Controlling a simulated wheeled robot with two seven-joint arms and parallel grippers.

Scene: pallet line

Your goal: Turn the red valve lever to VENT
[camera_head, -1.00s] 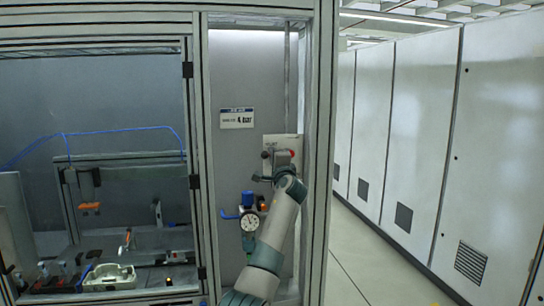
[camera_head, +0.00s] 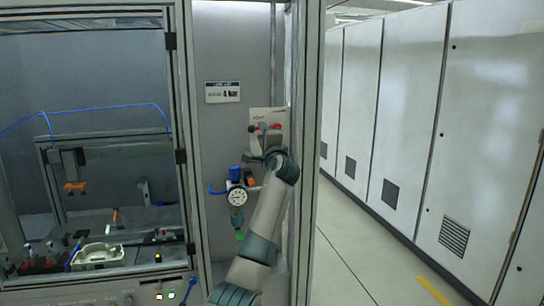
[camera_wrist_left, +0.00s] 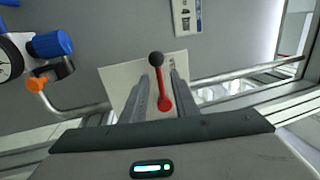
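The red valve lever (camera_head: 264,128) is on a pale plate (camera_head: 283,117) in the cabinet's narrow right bay. The plate carries small print, including VENT. In the left wrist view the lever (camera_wrist_left: 161,82) has a black ball knob at its far end and a red hub nearer me. My left gripper (camera_head: 262,156) is at the lower part of the plate, just below the lever in the head view. In the wrist view its two fingers (camera_wrist_left: 160,76) stand apart, one on each side of the lever, with gaps showing. Contact is not visible. My right gripper is not in view.
A pressure gauge (camera_head: 238,197) and blue-knobbed regulator (camera_head: 236,173) sit left of my forearm. A sign (camera_head: 222,92) hangs above. Cabinet posts (camera_head: 306,150) flank the bay. A white tray (camera_head: 97,256) sits in the left bay. Open floor (camera_head: 350,250) lies to the right.

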